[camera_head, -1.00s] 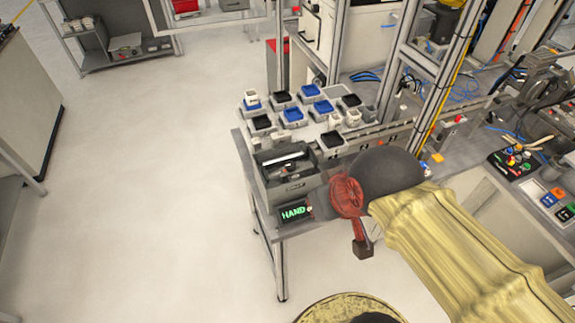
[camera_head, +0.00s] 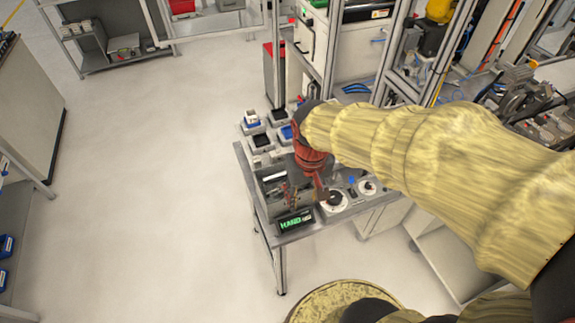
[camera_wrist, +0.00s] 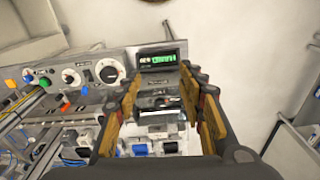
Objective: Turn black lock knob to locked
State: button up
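Two round white dials with dark centres sit on the panel at the front of the bench: a nearer dial (camera_head: 335,200) and a farther dial (camera_head: 367,187). In the wrist view, a dial with a dark knob (camera_wrist: 108,73) and another dial (camera_wrist: 71,77) lie to the left of my fingers. I cannot tell which is the lock knob or read its setting. My gripper (camera_wrist: 166,88) is open, with its fingers apart on either side of a grey box. It touches neither dial. In the head view my arm and wrist hide part of the bench.
A green-lettered display (camera_head: 294,222) stands at the bench's front corner; it also shows in the wrist view (camera_wrist: 160,60). A grey box (camera_head: 270,188) stands just behind it. Small coloured buttons (camera_wrist: 28,77) lie left of the dials. Open floor (camera_head: 150,180) is to the left.

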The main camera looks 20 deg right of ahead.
jog(key=w+f+m+p, duration=0.1)
jog(key=w+f+p, duration=0.1)
jog(key=w, duration=0.3)
jog(key=w+d+f+m+p, duration=0.1)
jog(key=w+f+m+p, duration=0.1)
jog(key=w, duration=0.3)
jog(key=w+f+m+g+p, duration=0.1)
jog(key=w+f+m+p, duration=0.1)
jog(key=w, duration=0.3)
jog(key=shift+w+d+p, duration=0.25)
jog(key=shift+d+p, duration=0.1)
jog(key=shift+p, duration=0.45)
jog(key=shift+s+f+m, duration=0.15)
jog(key=shift+m, duration=0.35)
notch_tip(320, 180, down, 7)
jog(key=shift+f, duration=0.2)
jog(key=shift+c, duration=1.3)
jog(key=c, duration=0.7)
grip_shut()
